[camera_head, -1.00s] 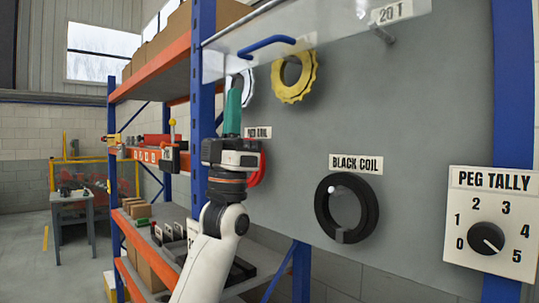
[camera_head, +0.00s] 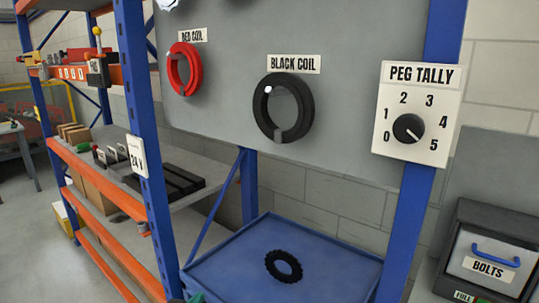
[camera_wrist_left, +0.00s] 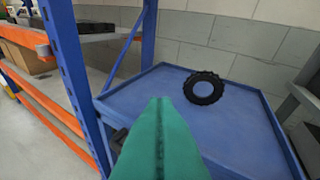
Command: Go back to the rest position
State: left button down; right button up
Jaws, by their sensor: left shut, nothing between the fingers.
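My left gripper shows only as a green fingertip (camera_head: 195,298) at the bottom edge of the head view. In the left wrist view its two green fingers (camera_wrist_left: 160,108) lie together, shut and empty, above the blue tray (camera_wrist_left: 245,150). A black toothed ring (camera_wrist_left: 203,88) lies in the tray, beyond and right of the fingertips, apart from them. The ring also shows in the head view (camera_head: 284,266), in the tray (camera_head: 345,258). My right gripper is in neither view.
A red coil (camera_head: 184,69) and a black coil (camera_head: 283,107) hang on the grey panel (camera_head: 225,90). A peg tally dial (camera_head: 408,128) is on the right. A blue-and-orange rack (camera_head: 135,110) stands left. A bolts bin (camera_head: 490,255) stands at the right.

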pick_arm(q)
jog(key=s+a+f+g+y, duration=0.2)
jog(key=s+f+g, duration=0.45)
jog(key=s, duration=0.75)
jog(key=s+a+f+g+y, duration=0.1)
jog(key=s+a+f+g, duration=0.25)
jog(key=s+f, duration=0.8)
notch_tip(320, 180, down, 21)
jog(key=s+d+m+g, duration=0.1)
jog(key=s+g, duration=0.1)
jog(key=s, duration=0.1)
jog(key=s+a+f+g, duration=0.1)
jog(key=s+a+f, duration=0.2)
jog(key=s+f, duration=1.4)
jog(key=shift+f, duration=0.65)
